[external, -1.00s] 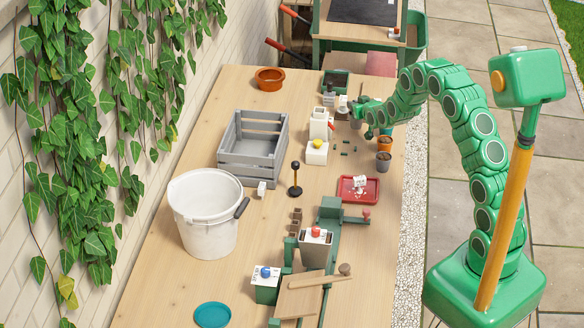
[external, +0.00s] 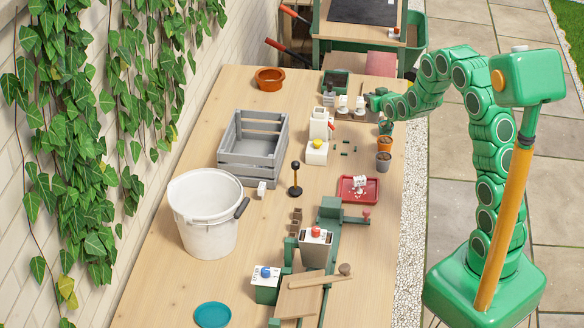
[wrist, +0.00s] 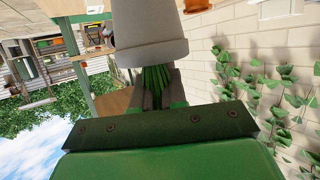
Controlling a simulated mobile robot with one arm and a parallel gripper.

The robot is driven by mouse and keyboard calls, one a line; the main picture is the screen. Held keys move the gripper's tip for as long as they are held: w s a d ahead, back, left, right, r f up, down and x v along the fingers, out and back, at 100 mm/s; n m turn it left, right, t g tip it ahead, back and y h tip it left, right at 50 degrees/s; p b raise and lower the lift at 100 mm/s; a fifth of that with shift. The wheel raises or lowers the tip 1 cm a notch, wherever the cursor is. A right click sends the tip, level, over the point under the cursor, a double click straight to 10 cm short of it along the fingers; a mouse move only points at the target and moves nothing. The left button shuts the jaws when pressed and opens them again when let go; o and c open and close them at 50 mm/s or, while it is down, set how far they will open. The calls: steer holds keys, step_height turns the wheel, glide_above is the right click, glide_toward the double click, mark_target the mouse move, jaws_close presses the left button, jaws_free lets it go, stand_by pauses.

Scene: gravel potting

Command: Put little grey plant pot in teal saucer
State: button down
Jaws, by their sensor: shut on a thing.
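The teal saucer (external: 213,315) lies flat on the table at the near left in the external view, with nothing on it. My gripper (external: 369,99) is over the far right part of the table. The picture there is turned over, so the pot's rim faces the fingers. In the external view the held pot is hard to make out beside my arm.
An orange pot (external: 384,145) and another grey pot (external: 383,163) stand at the right edge below my arm. A grey crate (external: 250,162), white bucket (external: 206,222), black-knobbed lever (external: 295,180), red tray (external: 348,195) and levered device (external: 316,246) occupy the middle.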

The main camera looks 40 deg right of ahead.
steer(key=shift+v, duration=1.85)
